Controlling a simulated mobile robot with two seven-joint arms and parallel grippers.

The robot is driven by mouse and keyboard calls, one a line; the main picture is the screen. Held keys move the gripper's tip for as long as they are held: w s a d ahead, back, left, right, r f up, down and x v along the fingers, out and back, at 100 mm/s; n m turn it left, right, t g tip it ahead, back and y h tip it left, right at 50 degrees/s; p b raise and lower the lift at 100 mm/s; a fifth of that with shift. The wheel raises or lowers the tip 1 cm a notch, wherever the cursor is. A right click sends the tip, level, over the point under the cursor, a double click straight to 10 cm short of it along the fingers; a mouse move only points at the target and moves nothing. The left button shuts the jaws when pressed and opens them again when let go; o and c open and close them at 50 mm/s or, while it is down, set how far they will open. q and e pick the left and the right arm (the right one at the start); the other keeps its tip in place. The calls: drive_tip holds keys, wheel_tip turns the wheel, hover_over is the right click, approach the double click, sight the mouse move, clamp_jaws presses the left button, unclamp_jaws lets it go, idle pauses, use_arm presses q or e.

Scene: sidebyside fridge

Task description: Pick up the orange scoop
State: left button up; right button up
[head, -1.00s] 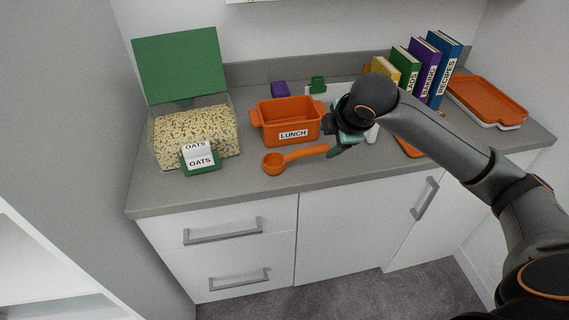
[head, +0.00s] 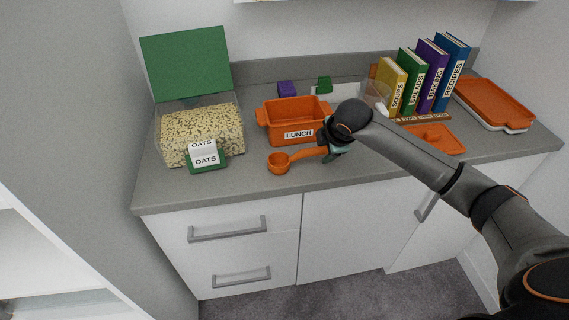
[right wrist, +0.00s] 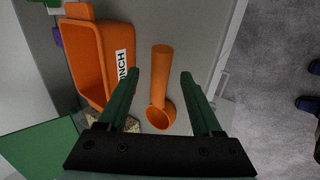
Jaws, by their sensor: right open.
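The orange scoop (head: 297,157) lies on the grey counter in front of the orange LUNCH box. Its round cup is at the left and its handle points right. My right gripper (head: 336,151) is at the handle's right end in the head view, partly hidden by its own wrist. In the right wrist view, the open gripper (right wrist: 160,76) has one green finger on each side of the scoop's handle (right wrist: 161,70), with gaps on both sides. I cannot tell how far the fingertips are above the counter. My left gripper is not in view.
The LUNCH box (head: 291,121) stands close behind the scoop. A clear oats container (head: 201,122) with a raised green lid is at the left. An orange lid (head: 440,138), several upright books (head: 428,75) and an orange tray (head: 494,101) are at the right. The front counter strip is clear.

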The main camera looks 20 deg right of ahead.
drive_tip(key=shift+w+d+f, duration=0.1)
drive_tip(key=shift+w+f, duration=0.15)
drive_tip(key=shift+f, duration=0.2)
clamp_jaws()
idle(0.4)
